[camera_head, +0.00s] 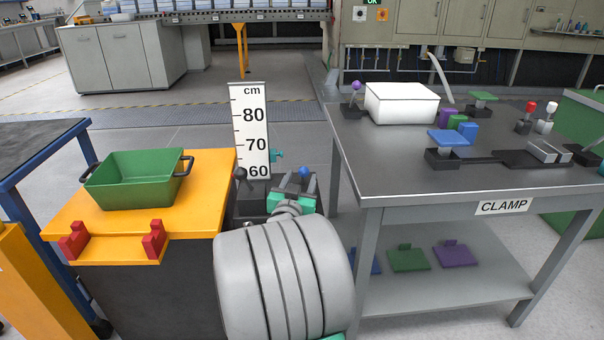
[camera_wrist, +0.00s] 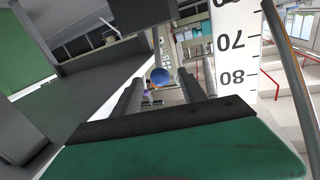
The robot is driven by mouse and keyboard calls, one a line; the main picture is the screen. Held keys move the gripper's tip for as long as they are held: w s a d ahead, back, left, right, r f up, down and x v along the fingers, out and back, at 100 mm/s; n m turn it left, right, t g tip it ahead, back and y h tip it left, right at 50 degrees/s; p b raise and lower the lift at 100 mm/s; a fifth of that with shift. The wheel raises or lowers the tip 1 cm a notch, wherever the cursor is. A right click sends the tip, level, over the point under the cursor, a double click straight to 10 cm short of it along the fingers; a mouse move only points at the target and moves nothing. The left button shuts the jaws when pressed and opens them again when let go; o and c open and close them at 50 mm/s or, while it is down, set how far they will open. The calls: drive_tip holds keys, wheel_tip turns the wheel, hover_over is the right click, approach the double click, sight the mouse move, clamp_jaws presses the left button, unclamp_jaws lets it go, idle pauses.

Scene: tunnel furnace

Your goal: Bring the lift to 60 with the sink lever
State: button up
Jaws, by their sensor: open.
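The lift's yellow top (camera_head: 207,205) stands beside a white cm scale (camera_head: 248,130) marked 60, 70 and 80. A small teal piece (camera_head: 277,156) at the scale's right edge sits between the 60 and 70 marks. A blue-knobbed lever (camera_head: 304,171) and a dark-knobbed lever (camera_head: 240,174) stand near the scale's foot; no label shows which one sinks the lift. My gripper (camera_head: 292,187) is open at the blue knob. In the wrist view the blue knob (camera_wrist: 160,75) appears between the open fingers; contact cannot be told.
A green tray (camera_head: 135,189) sits on the yellow top, with red brackets (camera_head: 153,239) at its front. The CLAMP table (camera_head: 430,185) on the right bears a white box (camera_head: 401,103) and coloured parts. A blue-framed table (camera_head: 45,150) stands on the left.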

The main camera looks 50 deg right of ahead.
drive_tip(key=b+x, duration=0.1)
drive_tip(key=x, duration=0.6)
clamp_jaws()
idle(0.3)
idle(0.9)
